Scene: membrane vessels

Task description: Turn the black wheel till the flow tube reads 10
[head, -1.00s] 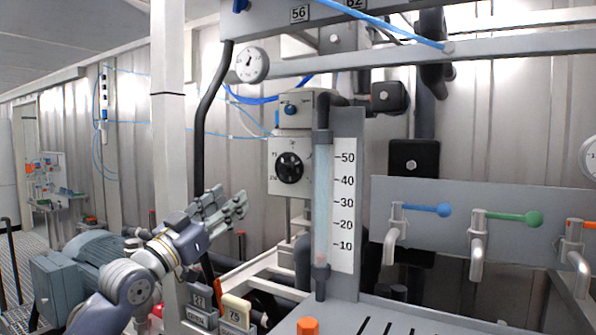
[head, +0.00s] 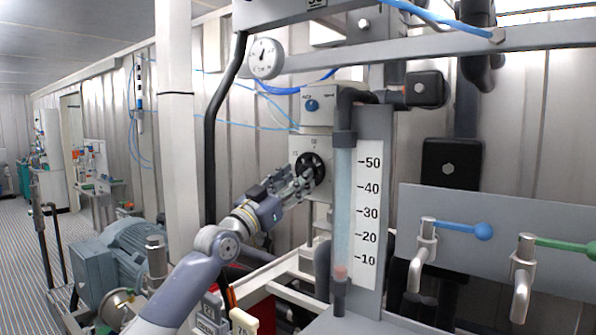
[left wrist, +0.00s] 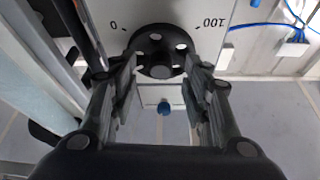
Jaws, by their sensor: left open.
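The black wheel (head: 311,166) is a round hand wheel with holes on a pale grey panel. It also shows in the left wrist view (left wrist: 159,67), with marks 0 and 100 beside it. My left gripper (head: 303,182) is in front of the wheel in the head view. In the left wrist view its open fingers (left wrist: 160,75) lie on either side of the wheel's near part; I cannot tell whether they touch it. The flow tube (head: 343,210) is clear and upright, beside a white scale (head: 370,215) marked 10 to 50. A pinkish float (head: 341,272) sits low, a little below the 10 mark.
A blue knob (head: 311,105) is on the box above the wheel. A black pipe (head: 360,97) bends into the tube's top. A white post (head: 180,130) and black hose (head: 212,130) stand left of the wheel. Blue (head: 483,231) and green (head: 565,244) levers are at right.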

